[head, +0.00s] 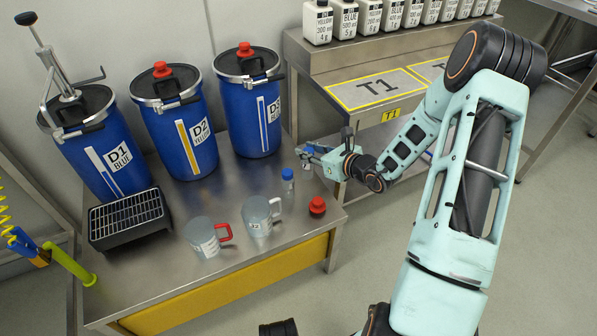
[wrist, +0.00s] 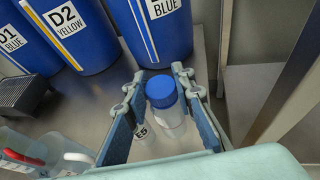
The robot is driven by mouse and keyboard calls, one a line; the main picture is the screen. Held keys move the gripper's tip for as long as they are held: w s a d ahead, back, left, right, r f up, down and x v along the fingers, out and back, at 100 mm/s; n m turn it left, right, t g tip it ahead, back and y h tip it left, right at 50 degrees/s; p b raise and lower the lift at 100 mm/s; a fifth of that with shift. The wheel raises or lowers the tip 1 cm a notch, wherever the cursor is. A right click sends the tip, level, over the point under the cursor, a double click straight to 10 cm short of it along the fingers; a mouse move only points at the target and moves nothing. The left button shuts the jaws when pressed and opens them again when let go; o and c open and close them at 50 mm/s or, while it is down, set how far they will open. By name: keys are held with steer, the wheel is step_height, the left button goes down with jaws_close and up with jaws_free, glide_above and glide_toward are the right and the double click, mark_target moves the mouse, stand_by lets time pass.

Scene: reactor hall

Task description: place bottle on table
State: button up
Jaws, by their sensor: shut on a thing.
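My gripper (head: 308,155) is at the right back of the steel drum table (head: 240,203). In the wrist view its two blue-padded fingers (wrist: 167,118) stand on either side of a clear bottle with a blue cap (wrist: 163,92) and are shut on it. In the head view the held bottle is mostly hidden by the gripper. Another small blue-capped bottle (head: 288,186) stands on the drum table just left of the gripper. A part labelled E5 (wrist: 140,132) shows beside the left finger, mostly hidden. A second table marked T1 (head: 377,88) is behind my arm.
Three blue drums (head: 192,135) stand along the back of the drum table. A black grated box (head: 128,218), two jugs (head: 262,216) and a red cap (head: 317,207) occupy its front. Several white bottles (head: 343,20) line the shelf behind T1. T1's yellow-framed surface is clear.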

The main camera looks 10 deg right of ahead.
mark_target(313, 165)
steer(key=shift+f+b, duration=0.85)
steer(key=shift+f, duration=1.9)
steer(key=shift+f, duration=0.25)
steer(key=o, duration=1)
steer(key=shift+r, duration=0.1)
steer(key=shift+r, duration=0.1)
steer(key=shift+s+d+r, duration=0.1)
steer(key=shift+r, duration=0.1)
steer(key=p+v, duration=0.3)
steer(key=v, duration=0.8)
steer(key=shift+s+d, duration=0.15)
steer(key=shift+s, duration=0.15)
